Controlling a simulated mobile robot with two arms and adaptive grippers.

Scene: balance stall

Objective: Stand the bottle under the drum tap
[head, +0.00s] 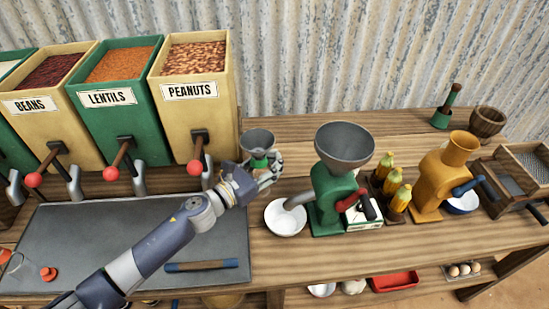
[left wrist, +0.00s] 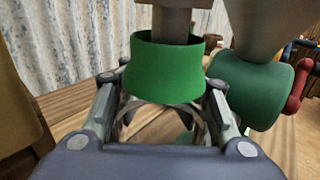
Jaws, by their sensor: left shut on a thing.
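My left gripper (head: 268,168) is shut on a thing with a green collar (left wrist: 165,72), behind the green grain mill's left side. A grey cup-shaped funnel (head: 257,139) shows right above the green part in the head view. In the left wrist view a grey-brown stem reaches down into the collar, and the fingers (left wrist: 165,125) close around a paler part below it. I cannot tell whether this held thing is the bottle; its lower part is hidden by the fingers. No drum tap can be made out. My right gripper is not in view.
The green mill (head: 328,200) with its grey hopper and a white bowl (head: 285,219) stand close right of my gripper. Several bins, including the peanuts bin (head: 190,110), with red-knobbed levers stand left. A grey mat (head: 110,225) lies in front, with a red cap (head: 48,273) on it.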

